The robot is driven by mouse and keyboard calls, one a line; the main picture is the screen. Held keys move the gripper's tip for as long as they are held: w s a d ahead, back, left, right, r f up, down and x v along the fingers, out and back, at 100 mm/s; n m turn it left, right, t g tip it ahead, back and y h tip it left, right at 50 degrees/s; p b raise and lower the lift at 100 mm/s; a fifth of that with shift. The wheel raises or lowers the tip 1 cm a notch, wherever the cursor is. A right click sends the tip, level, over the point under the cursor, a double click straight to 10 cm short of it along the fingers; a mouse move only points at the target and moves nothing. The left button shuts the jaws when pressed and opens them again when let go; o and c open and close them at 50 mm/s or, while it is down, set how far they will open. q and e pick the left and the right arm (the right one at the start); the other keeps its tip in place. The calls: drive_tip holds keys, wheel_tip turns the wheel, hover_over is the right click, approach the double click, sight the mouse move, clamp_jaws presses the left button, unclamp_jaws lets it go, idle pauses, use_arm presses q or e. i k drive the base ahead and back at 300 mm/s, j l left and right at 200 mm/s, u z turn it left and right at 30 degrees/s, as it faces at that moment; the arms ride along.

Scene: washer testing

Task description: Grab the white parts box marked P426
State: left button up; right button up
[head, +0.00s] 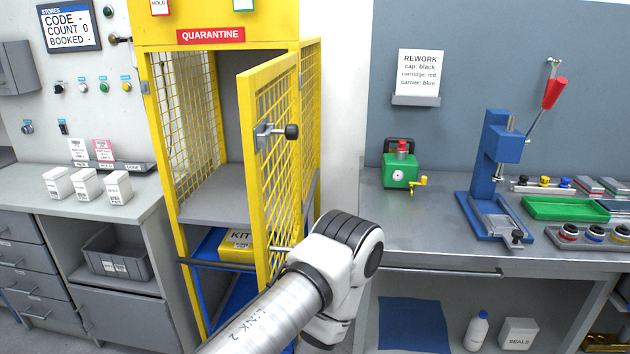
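Three small white boxes stand in a row on the grey counter at the left: a left one (57,184), a middle one (87,184) and a right one (118,187). Each has dark print on its front, too small to read, so I cannot tell which is marked P426. One of my arms reaches in from the bottom centre, its white joint in front of the yellow cabinet door. Neither of my grippers shows in the head view. The boxes are well to the left of the visible arm, and nothing touches them.
The yellow quarantine cabinet's mesh door (276,170) stands open, jutting forward right of the boxes. A yellow KIT box (237,244) lies inside, low down. A grey label rack (113,167) is behind the boxes. A grey bin (115,256) sits below the counter (84,211), whose front is clear.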

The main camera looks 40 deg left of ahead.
sight(118, 186)
drive_tip(key=l+u, duration=0.1)
drive_tip(key=u, duration=2.25)
drive_tip(key=i+z, duration=0.1)
drive_tip(key=z, duration=0.35)
drive_tip(key=i+j+z, duration=0.15)
drive_tip(key=j+z, duration=0.25)
drive_tip(key=i+j+z, duration=0.1)
drive_tip(key=j+z, duration=0.7)
drive_tip(key=j, duration=0.2)
